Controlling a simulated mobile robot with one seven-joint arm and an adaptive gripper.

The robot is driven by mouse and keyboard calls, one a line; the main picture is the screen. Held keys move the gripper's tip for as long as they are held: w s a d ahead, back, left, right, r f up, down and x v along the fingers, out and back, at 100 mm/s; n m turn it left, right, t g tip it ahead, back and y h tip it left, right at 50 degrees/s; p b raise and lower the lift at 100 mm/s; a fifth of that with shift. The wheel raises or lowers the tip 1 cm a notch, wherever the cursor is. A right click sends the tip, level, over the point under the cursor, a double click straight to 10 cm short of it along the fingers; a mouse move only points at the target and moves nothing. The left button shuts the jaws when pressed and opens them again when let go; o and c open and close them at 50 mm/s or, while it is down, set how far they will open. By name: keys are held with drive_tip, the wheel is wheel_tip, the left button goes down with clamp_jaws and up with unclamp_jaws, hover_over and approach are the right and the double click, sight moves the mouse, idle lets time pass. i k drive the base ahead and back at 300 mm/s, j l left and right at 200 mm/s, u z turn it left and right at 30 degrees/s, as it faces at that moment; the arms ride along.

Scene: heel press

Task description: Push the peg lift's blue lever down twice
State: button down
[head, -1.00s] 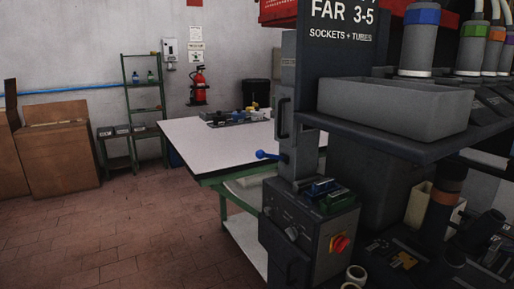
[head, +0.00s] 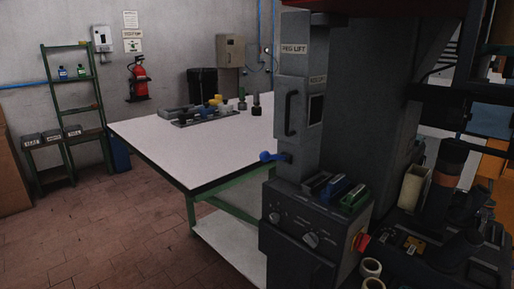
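The blue lever (head: 270,157) sticks out to the left from the dark grey column labelled PEG LIFT (head: 297,88), just above the control box. It has a round blue knob and looks about level. My gripper is not in view, so its place relative to the lever cannot be seen.
A control box (head: 311,223) with knobs and a red switch stands under the column, with black, blue and green blocks on top. A white-topped table (head: 190,150) stands behind and left of it. Open tiled floor (head: 110,235) lies at lower left. Machine parts crowd the right.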

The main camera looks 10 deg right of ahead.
sight(265, 156)
drive_tip(key=i+j, duration=0.15)
drive_tip(key=j, duration=0.2)
drive_tip(key=i+j+z, duration=0.15)
drive_tip(key=j, duration=0.25)
drive_tip(key=i+j, duration=0.15)
drive_tip(key=j, duration=0.2)
drive_tip(key=i+j+z, duration=0.15)
drive_tip(key=j, duration=0.25)
drive_tip(key=i+j, duration=0.1)
drive_tip(key=j, duration=0.25)
